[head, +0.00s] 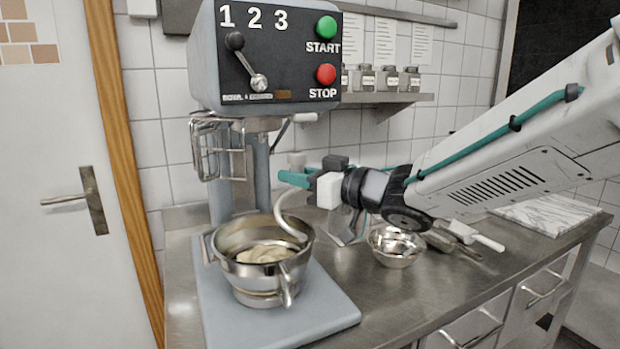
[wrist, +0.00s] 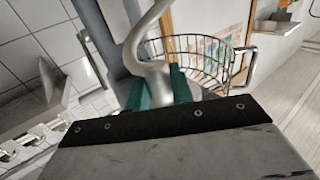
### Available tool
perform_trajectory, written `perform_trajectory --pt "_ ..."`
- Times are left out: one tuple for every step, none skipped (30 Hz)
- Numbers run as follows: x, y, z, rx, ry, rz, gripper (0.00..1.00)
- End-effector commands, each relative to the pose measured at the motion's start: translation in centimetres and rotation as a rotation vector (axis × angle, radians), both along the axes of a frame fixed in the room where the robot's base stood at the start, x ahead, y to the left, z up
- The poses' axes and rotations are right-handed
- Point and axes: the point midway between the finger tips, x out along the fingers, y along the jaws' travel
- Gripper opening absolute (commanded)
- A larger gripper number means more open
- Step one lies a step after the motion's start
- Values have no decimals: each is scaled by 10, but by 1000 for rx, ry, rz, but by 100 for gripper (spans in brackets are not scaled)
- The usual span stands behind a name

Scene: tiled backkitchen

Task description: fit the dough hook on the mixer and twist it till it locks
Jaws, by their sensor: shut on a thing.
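The mixer (head: 222,80) stands at the left, its head above a steel bowl (head: 225,266) with pale dough (head: 262,254) in it. My gripper (head: 293,179) is right of the mixer column, below the head's right side, its teal fingers shut on the dough hook (head: 281,208). The hook's curved silver arm hangs down to the bowl's right rim; I cannot tell whether it touches. In the wrist view the hook (wrist: 150,50) is between the teal fingers (wrist: 158,88). The hook is apart from the mixer head. The socket under the head is not clearly visible.
A wire guard (head: 210,150) hangs at the head's left, and it also shows in the wrist view (wrist: 232,62). A small steel bowl (head: 395,258) and utensils (head: 465,237) lie on the counter (head: 345,285) at right. A shelf with jars (head: 390,97) is behind.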

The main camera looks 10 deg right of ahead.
Motion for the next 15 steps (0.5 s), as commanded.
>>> perform_trajectory --pt "3 4 0 -1 1 2 0" --pt "5 6 -1 0 1 2 0" --pt "7 9 -1 0 1 2 0" --pt "9 11 0 1 1 2 0" --pt "11 13 0 1 1 2 0" --pt "14 15 0 1 0 2 0" --pt "15 17 0 1 1 2 0" --pt "17 19 0 -1 1 2 0" --pt "20 22 0 -1 1 2 0" --pt "21 24 0 0 0 2 0" --pt "23 26 0 0 0 1 0" --pt "26 29 0 1 1 1 0" --pt "28 31 0 0 1 1 0" --pt "29 33 0 0 1 1 0" --pt "32 35 0 1 1 2 0"
